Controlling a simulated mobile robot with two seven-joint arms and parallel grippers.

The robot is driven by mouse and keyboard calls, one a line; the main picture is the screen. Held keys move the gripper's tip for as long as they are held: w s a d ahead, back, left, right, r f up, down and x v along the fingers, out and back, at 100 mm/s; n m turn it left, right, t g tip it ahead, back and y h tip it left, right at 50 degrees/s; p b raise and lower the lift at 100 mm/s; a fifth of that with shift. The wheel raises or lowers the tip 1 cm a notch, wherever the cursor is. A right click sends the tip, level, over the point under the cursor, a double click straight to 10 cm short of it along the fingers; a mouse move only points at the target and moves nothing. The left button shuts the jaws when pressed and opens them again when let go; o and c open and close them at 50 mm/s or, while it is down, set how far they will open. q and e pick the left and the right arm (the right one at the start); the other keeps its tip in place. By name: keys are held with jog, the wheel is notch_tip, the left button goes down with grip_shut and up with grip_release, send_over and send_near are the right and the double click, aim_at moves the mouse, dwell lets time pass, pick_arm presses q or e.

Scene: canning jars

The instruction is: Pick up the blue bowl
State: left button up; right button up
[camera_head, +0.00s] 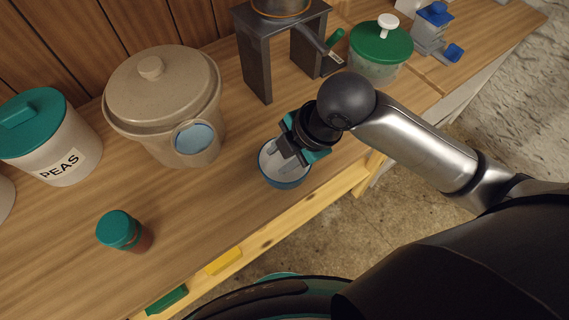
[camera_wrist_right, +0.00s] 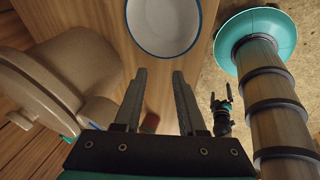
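The blue bowl (camera_head: 271,174) stands upright on the wooden counter near its front edge, with a white inside and a blue rim. My right gripper (camera_head: 290,155) is over it in the head view and partly hides its inside. In the right wrist view the bowl (camera_wrist_right: 163,22) is at the top, beyond the fingertips. My right gripper (camera_wrist_right: 159,75) has its fingers apart with nothing between them. A small dark gripper, which looks like my left one (camera_wrist_right: 220,96), shows far off in the wrist view with its prongs apart. The head view does not show it.
A tan lidded pot (camera_head: 150,106) stands left of the bowl and a teal-capped jar (camera_head: 120,230) front left. A PEAS canister (camera_head: 62,165) is far left. A dark metal stand (camera_head: 257,62) is behind, and a green-lidded jar (camera_head: 378,52) behind right. Counter around the bowl is clear.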

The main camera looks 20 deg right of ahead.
aim_at(309, 168)
jog(key=d+r+n+g+h, duration=0.2)
jog(key=d+r+n, duration=0.2)
jog(key=d+n, duration=0.45)
jog(key=f+b, duration=0.1)
jog(key=f, duration=0.2)
jog(key=w+f, duration=0.1)
jog(key=f, duration=0.3)
jog(key=f+b, duration=0.1)
jog(key=f, duration=0.2)
jog(key=shift+w+a+f+b, duration=0.15)
jog(key=shift+w+a+b, duration=0.1)
jog(key=shift+a+b, duration=0.15)
jog(key=f, duration=0.1)
jog(key=f+b, duration=0.1)
jog(key=f, duration=0.3)
jog(key=shift+w+a+f+b, duration=0.1)
jog(key=shift+w+a+b, duration=0.05)
jog(key=shift+a+b, duration=0.2)
grip_shut()
